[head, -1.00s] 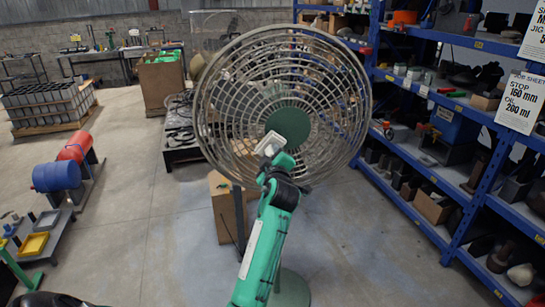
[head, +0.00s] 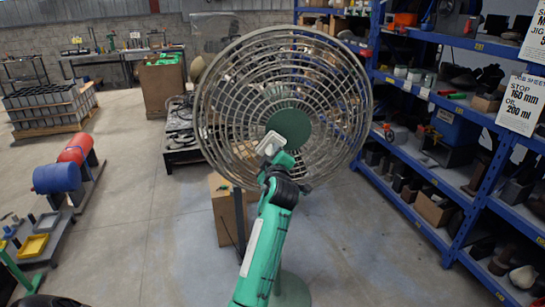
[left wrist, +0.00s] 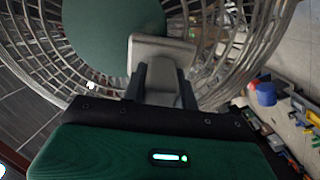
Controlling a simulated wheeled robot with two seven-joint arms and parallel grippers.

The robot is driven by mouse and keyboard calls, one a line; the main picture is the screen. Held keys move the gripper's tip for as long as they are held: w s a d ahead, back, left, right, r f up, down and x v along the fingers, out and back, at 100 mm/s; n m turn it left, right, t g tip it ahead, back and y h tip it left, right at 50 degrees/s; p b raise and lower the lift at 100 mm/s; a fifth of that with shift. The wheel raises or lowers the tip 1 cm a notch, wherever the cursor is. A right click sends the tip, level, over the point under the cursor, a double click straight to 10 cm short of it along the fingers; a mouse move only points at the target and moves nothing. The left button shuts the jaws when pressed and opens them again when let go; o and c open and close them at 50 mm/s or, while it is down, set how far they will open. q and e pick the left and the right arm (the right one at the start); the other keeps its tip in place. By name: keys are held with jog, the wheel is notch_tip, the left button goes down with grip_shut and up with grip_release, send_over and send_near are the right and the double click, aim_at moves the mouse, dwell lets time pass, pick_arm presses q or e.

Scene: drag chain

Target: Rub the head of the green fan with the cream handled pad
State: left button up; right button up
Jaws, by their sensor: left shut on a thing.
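The green fan (head: 290,127) stands upright ahead, with a round wire cage head and a green centre disc. Its disc and cage also fill the top of the left wrist view (left wrist: 112,30). My left gripper (head: 276,157) is in front of the lower middle of the cage. It is shut on the cream handled pad (head: 269,143), which is at the lower left edge of the disc. In the left wrist view the pad (left wrist: 162,50) sits between the fingers and overlaps the disc; whether it touches the cage I cannot tell. My right gripper is not in view.
A blue shelf rack (head: 455,130) loaded with parts stands on the right. A cardboard box (head: 226,207) stands behind the fan. Red and blue drums (head: 57,178) lie on a stand at left. The floor between is clear.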

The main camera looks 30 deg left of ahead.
pick_arm(q)
jog(key=shift+w+a, duration=0.25)
jog(key=shift+w, duration=0.1)
jog(key=shift+b, duration=0.3)
jog(key=shift+w+d+f+b, duration=0.1)
jog(key=shift+w+d+b, duration=0.3)
jog(key=shift+d+b, duration=0.15)
jog(key=shift+s+a+r+b, duration=0.25)
jog(key=shift+s+a+b, duration=0.25)
jog(key=shift+b, duration=0.4)
jog(key=shift+w+a, duration=0.1)
jog(key=shift+w, duration=0.05)
